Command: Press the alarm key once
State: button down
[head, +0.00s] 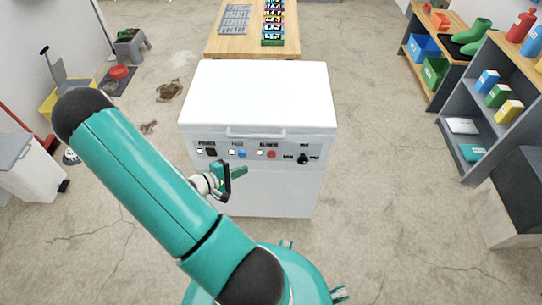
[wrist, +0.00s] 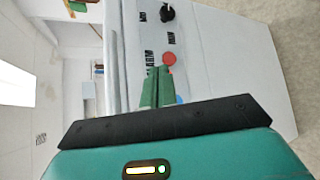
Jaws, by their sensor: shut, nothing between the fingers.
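The white machine (head: 257,95) stands in front of me with a grey control panel on its front. The alarm key is a round red button (head: 271,154) under the alarm label, with a small pale lamp to its left. It also shows in the wrist view (wrist: 169,58), unpressed as far as I can tell. My gripper (head: 238,171) is in front of the panel, left of and below the red button in the head view. In the wrist view its green fingers (wrist: 159,72) are together and empty, their tips close to the red button; contact cannot be told.
A blue button (head: 242,154), partly hidden by my fingers in the wrist view, and a black power switch (head: 211,152) lie left of the red one. A black knob (head: 303,159) is to its right. A wooden table (head: 252,47) stands behind the machine, shelves (head: 478,105) at right.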

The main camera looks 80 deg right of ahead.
jog(key=s+d+f+n+h, duration=0.1)
jog(key=s+d+f+n, duration=0.1)
jog(key=s+f, duration=0.6)
jog(key=shift+s+d+f+n+t+h, duration=0.2)
jog(key=shift+d+f+n+t+h, duration=0.15)
jog(key=shift+f, duration=0.2)
jog(key=shift+d, duration=0.15)
send_near(275, 157)
jog(key=shift+s+a+x, duration=0.1)
jog(key=shift+s+x, duration=0.05)
jog(key=shift+x, duration=0.7)
jog(key=shift+s+a+x, duration=0.15)
jog(key=shift+s+x, duration=0.05)
jog(key=shift+x, duration=0.6)
jog(key=shift+s+a+x, duration=0.1)
jog(key=shift+s+x, duration=0.05)
jog(key=shift+x, duration=0.7)
jog(key=shift+d+f, duration=0.1)
jog(key=shift+w+d, duration=0.1)
jog(key=shift+d, duration=0.2)
jog(key=shift+w+d, duration=0.1)
jog(key=shift+d, duration=0.35)
jog(key=shift+a, duration=0.85)
